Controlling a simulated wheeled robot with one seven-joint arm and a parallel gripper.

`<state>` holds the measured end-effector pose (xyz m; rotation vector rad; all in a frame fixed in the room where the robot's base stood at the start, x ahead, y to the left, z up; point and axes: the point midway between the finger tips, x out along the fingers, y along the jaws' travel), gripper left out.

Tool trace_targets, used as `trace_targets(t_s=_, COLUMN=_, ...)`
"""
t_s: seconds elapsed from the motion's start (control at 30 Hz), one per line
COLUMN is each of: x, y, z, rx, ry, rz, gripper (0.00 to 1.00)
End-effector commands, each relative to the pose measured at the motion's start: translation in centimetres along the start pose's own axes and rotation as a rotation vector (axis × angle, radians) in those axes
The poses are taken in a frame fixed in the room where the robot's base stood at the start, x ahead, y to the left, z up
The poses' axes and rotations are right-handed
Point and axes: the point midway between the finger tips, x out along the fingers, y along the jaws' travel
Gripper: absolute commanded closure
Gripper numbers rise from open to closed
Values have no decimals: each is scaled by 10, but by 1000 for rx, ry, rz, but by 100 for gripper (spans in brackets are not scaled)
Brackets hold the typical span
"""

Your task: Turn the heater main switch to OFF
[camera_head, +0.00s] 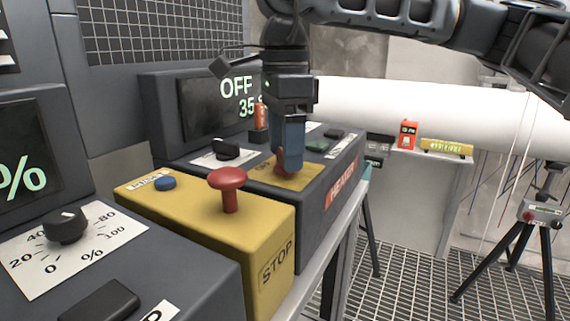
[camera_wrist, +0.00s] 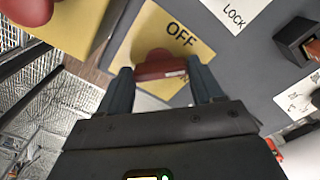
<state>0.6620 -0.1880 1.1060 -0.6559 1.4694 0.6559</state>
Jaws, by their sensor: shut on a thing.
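The heater main switch (camera_wrist: 158,66) is a red knob on a yellow plate (camera_wrist: 198,52) with an OFF label beside it in the wrist view. In the head view the plate (camera_head: 300,183) is on top of the dark heater box, which has a red HEATER label (camera_head: 341,185). My gripper (camera_wrist: 160,78) points down at the knob, with one finger on each side, and is shut on it. In the head view my gripper (camera_head: 288,165) hides most of the knob. The heater's display (camera_head: 222,100) reads OFF and a number starting with 35, partly covered by my arm.
A black knob (camera_head: 226,149) is left of my gripper. A white pipe (camera_head: 430,112) and a tripod (camera_head: 520,235) are at the right.

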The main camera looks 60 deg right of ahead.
Motion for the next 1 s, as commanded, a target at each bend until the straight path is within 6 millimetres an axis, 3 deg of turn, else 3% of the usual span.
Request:
trace_targets(t_s=0.6, x=2, y=0, z=1, rx=-554, ry=-3, rz=-1, gripper=64)
trace_targets(t_s=1.0, x=0, y=0, z=0, rx=-748, ry=-1, rz=-2, gripper=65)
